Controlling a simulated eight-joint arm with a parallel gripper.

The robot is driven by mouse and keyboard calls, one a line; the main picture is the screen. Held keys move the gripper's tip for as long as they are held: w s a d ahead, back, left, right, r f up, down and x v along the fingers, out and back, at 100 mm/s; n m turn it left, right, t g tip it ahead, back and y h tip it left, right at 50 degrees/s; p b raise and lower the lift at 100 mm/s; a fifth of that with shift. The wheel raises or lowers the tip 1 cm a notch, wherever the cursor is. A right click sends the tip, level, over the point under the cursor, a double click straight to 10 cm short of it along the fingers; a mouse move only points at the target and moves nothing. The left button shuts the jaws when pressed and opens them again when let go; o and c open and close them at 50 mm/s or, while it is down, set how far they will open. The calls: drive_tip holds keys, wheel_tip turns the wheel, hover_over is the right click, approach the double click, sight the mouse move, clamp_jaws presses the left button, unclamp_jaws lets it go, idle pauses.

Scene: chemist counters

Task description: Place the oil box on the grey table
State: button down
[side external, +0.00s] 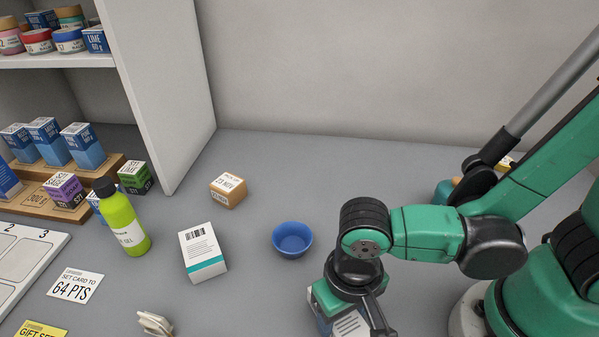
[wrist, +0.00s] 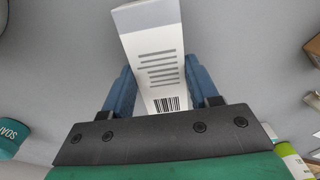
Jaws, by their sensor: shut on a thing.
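My gripper (wrist: 158,85) is shut on a white box (wrist: 150,50) with grey print lines and a barcode. The box sits between the two blue fingers, and its far end has a grey-blue band. No name on its visible face can be read, so I cannot confirm it is the oil box. In the side view, part of the held box (side external: 350,325) shows under my wrist at the bottom edge; the rest is cut off or hidden. The grey table (side external: 260,170) spreads below; I cannot tell whether the box touches it.
A blue bowl (side external: 292,239) stands just left of my gripper. Further left are a white-and-teal box (side external: 202,252), a small brown box (side external: 228,190) and a green bottle (side external: 124,222). Shelves with several boxes (side external: 55,145) line the left. The table behind the bowl is bare.

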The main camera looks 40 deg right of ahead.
drive_tip(key=shift+f, duration=0.15)
drive_tip(key=shift+c, duration=1.1)
unclamp_jaws()
drive_tip(key=shift+r, duration=2.65)
drive_tip(key=shift+w+d+r, duration=0.15)
drive_tip(key=shift+w+r, duration=0.05)
drive_tip(key=shift+w, duration=0.05)
drive_tip(key=w+d+r+t+y, duration=0.1)
drive_tip(key=w+d+r+t, duration=0.2)
drive_tip(key=w+d, duration=0.3)
drive_tip(key=shift+n, duration=0.4)
drive_tip(key=shift+o, duration=0.5)
drive_tip(key=w+d+r+n+t+h, duration=0.1)
drive_tip(key=w+d+r+t, duration=0.2)
drive_tip(key=d, duration=0.6)
drive_tip(key=shift+w+r+t, duration=0.25)
drive_tip(key=shift+w+t, duration=0.05)
drive_tip(key=shift+t, duration=0.3)
